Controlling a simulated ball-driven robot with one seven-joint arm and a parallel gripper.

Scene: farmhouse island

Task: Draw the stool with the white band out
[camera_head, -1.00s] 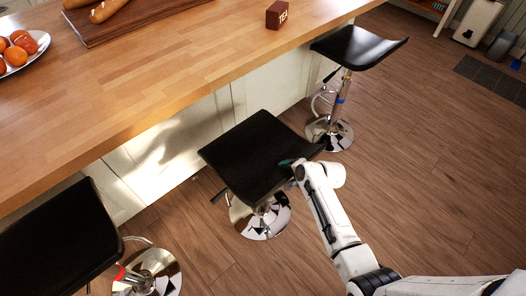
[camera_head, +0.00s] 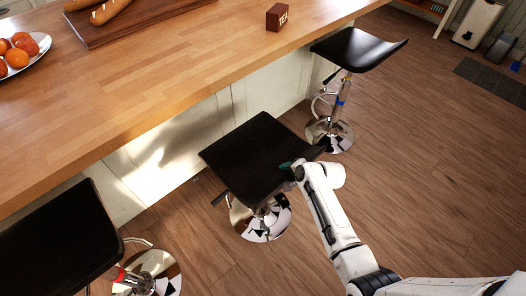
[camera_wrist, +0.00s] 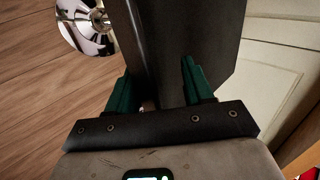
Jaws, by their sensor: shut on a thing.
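The middle black stool (camera_head: 250,150) stands at the island's side with a chrome base on the floor. Its column is mostly hidden under the seat, so I cannot see a white band. My gripper (camera_head: 288,165) is at the seat's right edge. In the wrist view its green fingers (camera_wrist: 155,88) lie on either side of the dark seat edge (camera_wrist: 190,30), shut on it. The right stool (camera_head: 355,47) shows a blue band on its column. The left stool (camera_head: 55,240) shows a red band.
The wooden island top (camera_head: 150,110) overhangs along the left. It holds a fruit plate (camera_head: 40,48), a bread board (camera_head: 130,22) and a TEA box (camera_head: 279,16). The wooden floor (camera_head: 430,170) to the right is open.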

